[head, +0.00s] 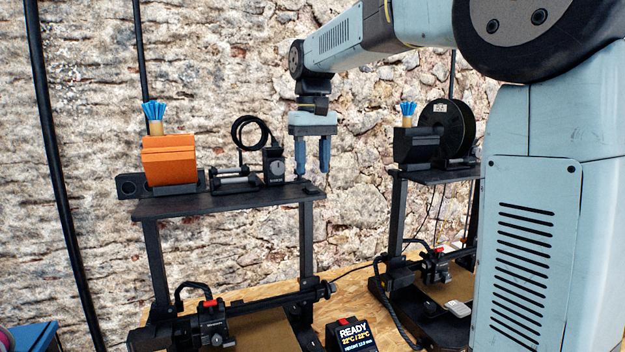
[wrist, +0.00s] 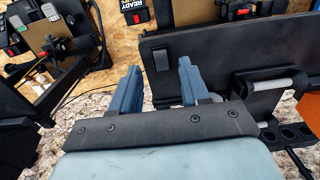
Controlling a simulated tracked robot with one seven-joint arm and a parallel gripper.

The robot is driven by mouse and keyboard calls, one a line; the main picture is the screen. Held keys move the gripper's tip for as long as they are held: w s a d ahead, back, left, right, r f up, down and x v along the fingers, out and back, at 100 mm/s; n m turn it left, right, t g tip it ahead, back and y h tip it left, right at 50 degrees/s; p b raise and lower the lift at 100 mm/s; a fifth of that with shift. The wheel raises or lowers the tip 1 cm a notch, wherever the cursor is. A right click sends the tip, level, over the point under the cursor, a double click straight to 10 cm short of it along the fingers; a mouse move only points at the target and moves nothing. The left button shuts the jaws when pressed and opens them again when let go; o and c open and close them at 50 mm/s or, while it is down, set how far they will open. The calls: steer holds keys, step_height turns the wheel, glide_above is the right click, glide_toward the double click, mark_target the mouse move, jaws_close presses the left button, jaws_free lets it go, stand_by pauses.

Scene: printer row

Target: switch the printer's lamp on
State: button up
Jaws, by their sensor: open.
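The printer (head: 153,260) has a black top shelf (head: 215,203), also in the wrist view (wrist: 215,48). A small black rocker switch (wrist: 161,61) sits near the shelf's end in the wrist view. Whether it is on or off I cannot tell. I see no lit lamp. My gripper (head: 312,168) is open and empty above the shelf's right end in the head view. In the wrist view my gripper (wrist: 158,68) has its two blue-grey fingers apart, with the switch between their tips in the picture. I cannot tell the height of the tips over the switch.
The printer's screen (head: 352,336) reads READY. A second printer (head: 398,215) with a black spool (head: 447,128) stands at right.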

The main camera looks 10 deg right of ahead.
mark_target(312, 189)
steer(key=shift+f, duration=2)
jaws_close()
